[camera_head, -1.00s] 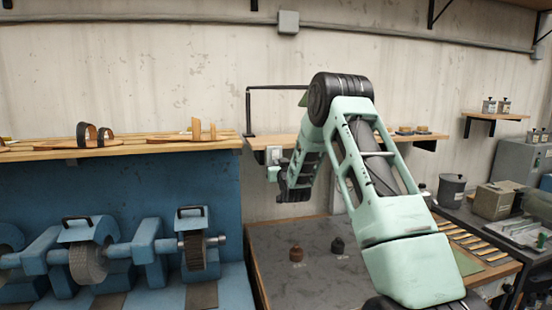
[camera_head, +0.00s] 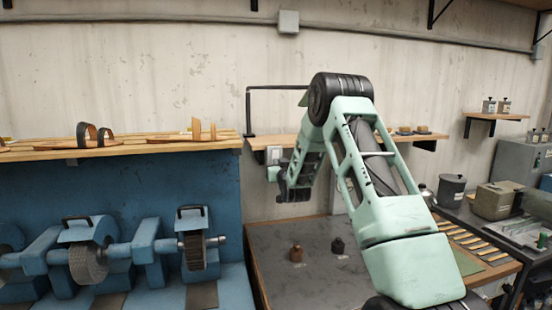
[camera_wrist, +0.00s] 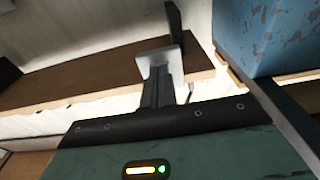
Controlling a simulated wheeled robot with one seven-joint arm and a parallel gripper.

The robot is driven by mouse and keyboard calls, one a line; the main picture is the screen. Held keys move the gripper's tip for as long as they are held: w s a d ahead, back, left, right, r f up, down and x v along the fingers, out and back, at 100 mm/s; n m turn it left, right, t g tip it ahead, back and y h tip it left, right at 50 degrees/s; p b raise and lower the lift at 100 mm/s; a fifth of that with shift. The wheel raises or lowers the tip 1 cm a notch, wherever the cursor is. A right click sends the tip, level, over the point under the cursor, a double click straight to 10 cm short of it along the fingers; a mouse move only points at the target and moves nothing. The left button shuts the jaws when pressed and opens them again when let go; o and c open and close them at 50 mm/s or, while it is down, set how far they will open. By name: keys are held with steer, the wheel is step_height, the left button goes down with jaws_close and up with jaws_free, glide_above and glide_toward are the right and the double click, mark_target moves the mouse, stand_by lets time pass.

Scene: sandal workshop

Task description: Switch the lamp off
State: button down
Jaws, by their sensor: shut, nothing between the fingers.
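The lamp's black post and horizontal arm (camera_head: 278,87) rise from the left end of the middle wall shelf. Its head is mostly hidden behind my arm, and I cannot tell whether it is lit. A small pale grey box (camera_head: 273,154) sits at the shelf edge by the post. It also appears as a pale block (camera_wrist: 158,57) in the wrist view, with a dark post behind it. My gripper (camera_wrist: 160,88) is shut and empty, its fingers pointing at this block. They overlap its lower edge in the picture; contact cannot be told.
The middle shelf (camera_head: 263,141) runs behind my arm. A blue grinding machine (camera_head: 150,240) stands at the left, below a shelf of sandals (camera_head: 60,151). The right bench holds a dark pot (camera_head: 451,188) and tools.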

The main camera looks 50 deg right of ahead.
steer(key=shift+w+d, duration=0.1)
steer(key=shift+w, duration=0.1)
stand_by(0.3)
steer(key=shift+s, duration=0.1)
steer(key=b+v, duration=0.3)
steer(key=v, duration=0.5)
steer(key=shift+r, duration=0.35)
steer(key=shift+b, duration=0.3)
